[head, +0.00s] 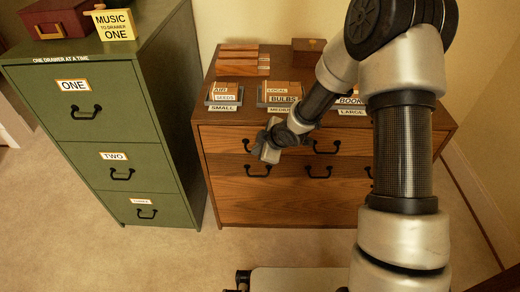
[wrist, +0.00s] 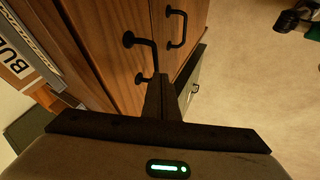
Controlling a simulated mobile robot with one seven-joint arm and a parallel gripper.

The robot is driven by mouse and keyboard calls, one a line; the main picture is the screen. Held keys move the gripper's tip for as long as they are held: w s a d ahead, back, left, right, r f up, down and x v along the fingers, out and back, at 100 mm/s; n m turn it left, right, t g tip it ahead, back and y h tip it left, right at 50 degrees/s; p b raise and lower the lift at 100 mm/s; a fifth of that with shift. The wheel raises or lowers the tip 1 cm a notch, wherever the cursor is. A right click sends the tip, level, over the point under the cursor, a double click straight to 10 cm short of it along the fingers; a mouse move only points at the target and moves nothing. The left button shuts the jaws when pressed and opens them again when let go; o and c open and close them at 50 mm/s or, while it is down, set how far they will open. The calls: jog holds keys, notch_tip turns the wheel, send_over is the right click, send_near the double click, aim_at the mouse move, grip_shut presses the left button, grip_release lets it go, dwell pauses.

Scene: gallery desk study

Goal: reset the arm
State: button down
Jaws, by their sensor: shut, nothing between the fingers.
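My arm reaches forward from the right side of the head view, over the front of a wooden chest of drawers (head: 290,197). My gripper (head: 268,154) is in front of the upper drawers, near the black handles. In the wrist view its dark fingers (wrist: 163,98) are together with nothing between them. Black drawer handles (wrist: 140,45) show close by in the wrist view. The gap between the fingers and the chest front is hard to judge.
A green filing cabinet (head: 118,150) labelled ONE and TWO stands left, with a yellow MUSIC sign (head: 114,25) and a dark red box (head: 62,14) on top. The chest top holds labelled trays (head: 223,96) and wooden boxes (head: 240,62).

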jog(key=p+v, duration=0.2)
jog(key=v, duration=0.7)
jog(key=shift+w+r+p, duration=0.15)
jog(key=shift+r+p, duration=0.05)
jog(key=shift+p, duration=0.2)
jog(key=s+d+r+m+t+h, duration=0.1)
jog(key=s+d+r+m+h, duration=0.2)
jog(key=d+r, duration=0.4)
jog(key=s+d+r+m+h, duration=0.2)
jog(key=d+r+m+h, duration=0.15)
jog(key=d+r, duration=0.45)
jog(key=s+a+r+m+y, duration=0.1)
jog(key=s+r+m, duration=0.25)
jog(key=s, duration=0.35)
jog(key=s+r+m+g, duration=0.1)
jog(key=s+r+m, duration=0.25)
jog(key=s, duration=0.25)
jog(key=s+a+r+m+y, duration=0.1)
jog(key=s+r+m, duration=0.25)
jog(key=s, duration=0.35)
notch_tip(320, 180, up, 19)
jog(key=p, duration=1.7)
jog(key=shift+f+p, duration=0.25)
jog(key=shift+p, duration=0.1)
jog(key=shift+s, duration=0.1)
